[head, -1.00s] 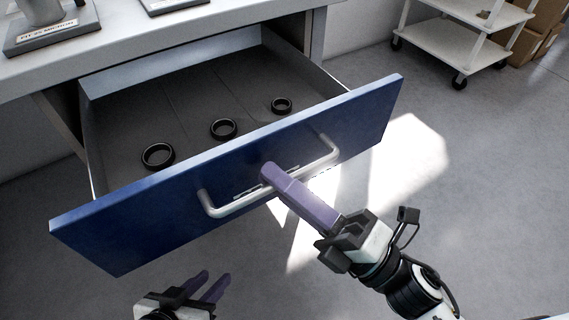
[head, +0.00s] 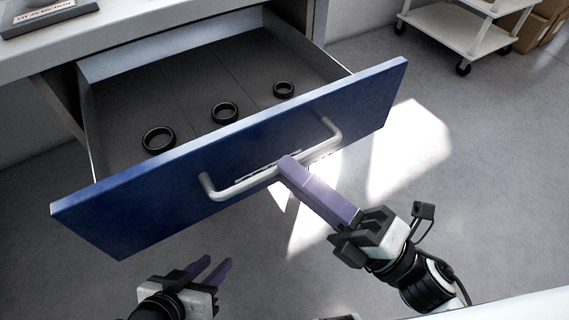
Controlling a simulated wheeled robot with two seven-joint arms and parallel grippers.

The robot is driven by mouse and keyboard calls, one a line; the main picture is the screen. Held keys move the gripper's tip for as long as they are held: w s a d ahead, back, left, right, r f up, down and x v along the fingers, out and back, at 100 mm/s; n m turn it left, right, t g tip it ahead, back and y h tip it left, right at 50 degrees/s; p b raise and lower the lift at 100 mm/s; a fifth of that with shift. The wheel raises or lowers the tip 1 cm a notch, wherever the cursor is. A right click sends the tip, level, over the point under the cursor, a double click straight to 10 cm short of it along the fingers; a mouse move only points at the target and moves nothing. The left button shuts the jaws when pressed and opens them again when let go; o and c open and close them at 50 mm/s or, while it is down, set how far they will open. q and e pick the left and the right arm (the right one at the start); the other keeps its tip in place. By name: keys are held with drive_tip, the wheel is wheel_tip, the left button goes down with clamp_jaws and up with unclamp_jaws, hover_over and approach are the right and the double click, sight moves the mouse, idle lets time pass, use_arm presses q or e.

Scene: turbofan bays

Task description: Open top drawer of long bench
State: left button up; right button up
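The blue-fronted drawer (head: 130,215) of the long bench (head: 150,38) stands pulled well out, its grey inside visible. Its silver bar handle (head: 228,191) is on the front panel. My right gripper (head: 288,163) has its purple fingertips at the middle of the handle, overlapping it in the picture. Its fingers line up as one bar, so I cannot tell whether they are parted or touch the handle. My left gripper (head: 215,263) is open and empty, low in front of the drawer's left part.
Three dark rings (head: 225,113) lie in the drawer. A labelled grey base (head: 45,14) sits on the bench top. A white wheeled trolley (head: 455,30) and cardboard boxes (head: 535,25) stand at the back right. The floor at the right is clear.

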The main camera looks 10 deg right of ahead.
drive_tip(key=v, duration=0.8)
